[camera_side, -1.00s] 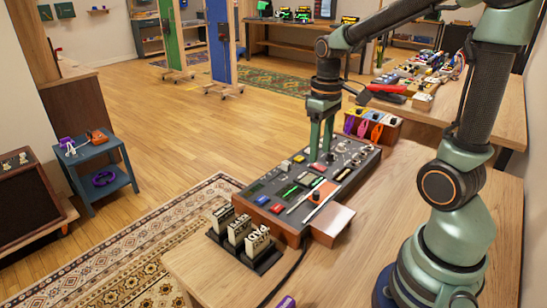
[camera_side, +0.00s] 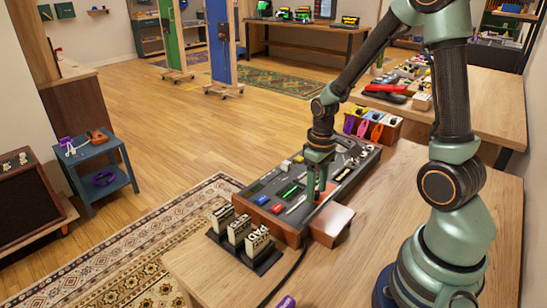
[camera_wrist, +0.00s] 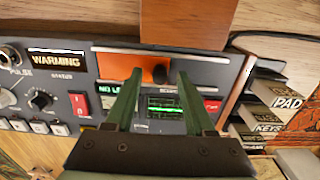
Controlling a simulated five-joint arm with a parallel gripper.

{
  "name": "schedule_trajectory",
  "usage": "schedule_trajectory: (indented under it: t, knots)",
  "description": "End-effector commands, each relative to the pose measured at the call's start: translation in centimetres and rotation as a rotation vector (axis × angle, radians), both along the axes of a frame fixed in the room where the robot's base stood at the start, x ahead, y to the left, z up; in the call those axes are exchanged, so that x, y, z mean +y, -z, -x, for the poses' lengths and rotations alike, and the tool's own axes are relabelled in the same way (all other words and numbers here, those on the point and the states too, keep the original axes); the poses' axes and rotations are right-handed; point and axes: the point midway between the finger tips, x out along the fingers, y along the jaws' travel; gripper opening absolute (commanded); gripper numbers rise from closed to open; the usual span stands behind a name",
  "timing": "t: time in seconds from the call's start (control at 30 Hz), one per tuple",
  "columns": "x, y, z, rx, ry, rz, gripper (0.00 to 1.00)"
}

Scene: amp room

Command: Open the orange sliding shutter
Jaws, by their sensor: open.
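The orange shutter (camera_wrist: 125,68) shows in the wrist view as a flat panel in a pale frame on the console (camera_wrist: 215,70), with a small dark knob (camera_wrist: 160,74) at its right end. My gripper (camera_wrist: 159,78) is open, and its two green fingertips appear on either side of the knob in that view. I cannot tell whether they touch it. In the side view my gripper (camera_side: 316,197) points down over the near right part of the console (camera_side: 255,190) and hides most of the shutter.
Several lettered blocks (camera_side: 240,230) stand in a dark rack left of the console's near end. The front tabletop is mostly clear.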

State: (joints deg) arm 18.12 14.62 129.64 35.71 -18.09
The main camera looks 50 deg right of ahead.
Motion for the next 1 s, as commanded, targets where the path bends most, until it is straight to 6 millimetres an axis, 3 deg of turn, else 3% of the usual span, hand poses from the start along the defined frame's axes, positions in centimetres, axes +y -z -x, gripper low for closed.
schedule_trajectory:
  t: [0.27,0.4,0.43,1.0]
  knots:
    - [0.0,0.12,0.01,0.0,0.0,0.0,0.55]
    - [0.0,0.11,0.01,0.0,0.0,0.0,0.05]
    - [0.0,0.11,0.01,0.0,0.0,0.0,0.0]
    - [0.0,0.07,0.01,0.0,0.0,0.0,0.0]
